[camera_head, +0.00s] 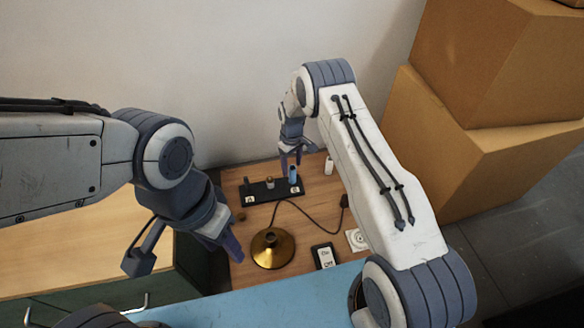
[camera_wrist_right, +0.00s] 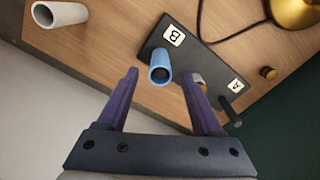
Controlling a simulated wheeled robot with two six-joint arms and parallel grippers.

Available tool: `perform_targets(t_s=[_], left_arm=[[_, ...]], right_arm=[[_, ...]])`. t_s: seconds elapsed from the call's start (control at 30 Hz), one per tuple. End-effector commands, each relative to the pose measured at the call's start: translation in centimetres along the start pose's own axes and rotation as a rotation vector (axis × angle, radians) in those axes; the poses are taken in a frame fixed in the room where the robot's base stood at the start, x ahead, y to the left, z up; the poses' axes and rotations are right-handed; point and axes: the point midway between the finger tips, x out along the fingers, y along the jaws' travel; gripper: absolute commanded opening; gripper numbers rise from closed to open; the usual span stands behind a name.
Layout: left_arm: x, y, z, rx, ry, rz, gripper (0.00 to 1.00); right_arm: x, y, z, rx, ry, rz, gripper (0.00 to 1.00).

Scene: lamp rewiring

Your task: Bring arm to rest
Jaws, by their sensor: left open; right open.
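My right gripper (camera_head: 291,163) is open at the back of the wooden work surface, by the blue tube (camera_head: 294,175). In the right wrist view, the blue tube (camera_wrist_right: 160,68) appears between the open purple fingers (camera_wrist_right: 160,82), with gaps on both sides; the distance along the view is unclear. The tube stands on the B side of a black tray (camera_head: 262,191), which also carries an A label. My left gripper (camera_head: 231,245) is open, pointing down at the left edge of the surface, left of the brass lamp base (camera_head: 272,249). It looks empty.
A white tube (camera_head: 329,166) stands right of the tray. A dark cord runs from the lamp base to a plug (camera_head: 345,201). A dark switch device (camera_head: 324,256) and a white socket (camera_head: 356,240) lie in front. Cardboard boxes (camera_head: 490,150) stack at right; a wall is behind.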

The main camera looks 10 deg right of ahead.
Motion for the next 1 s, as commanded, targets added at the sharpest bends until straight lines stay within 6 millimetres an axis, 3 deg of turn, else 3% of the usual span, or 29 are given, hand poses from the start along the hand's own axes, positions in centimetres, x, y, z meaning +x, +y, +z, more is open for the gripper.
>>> perform_targets(t_s=[0.03,0.2,0.47,0.57,0.67,0.8,1.0], left_arm=[[-1.2,0.1,-0.1,0.0,0.0,0.0,0.5],[-2.2,0.2,-0.1,0.0,0.0,0.0,0.5],[-2.4,0.2,-0.1,0.0,0.0,0.0,0.5],[-2.7,0.2,-0.1,0.0,0.0,0.0,0.5],[-3.5,0.2,-0.2,0.0,0.0,0.0,0.5],[-5.3,0.4,-0.3,0.0,0.0,0.0,0.5],[-7.9,0.6,-0.4,0.0,0.0,0.0,0.5]], right_arm=[[-1.7,0.0,0.0,0.0,0.001,0.001,0.67],[-3.7,0.0,0.0,0.0,0.0,0.0,0.67],[-4.2,0.0,0.0,0.0,-0.001,-0.001,0.67],[-5.3,-0.5,-0.2,-0.003,0.002,0.0,0.67],[-8.9,-2.3,-0.7,-0.012,0.009,0.0,0.67],[-17.3,-7.3,-0.5,-0.028,0.023,-0.004,0.67],[-29.0,-15.7,3.4,-0.053,0.034,-0.018,0.67]])
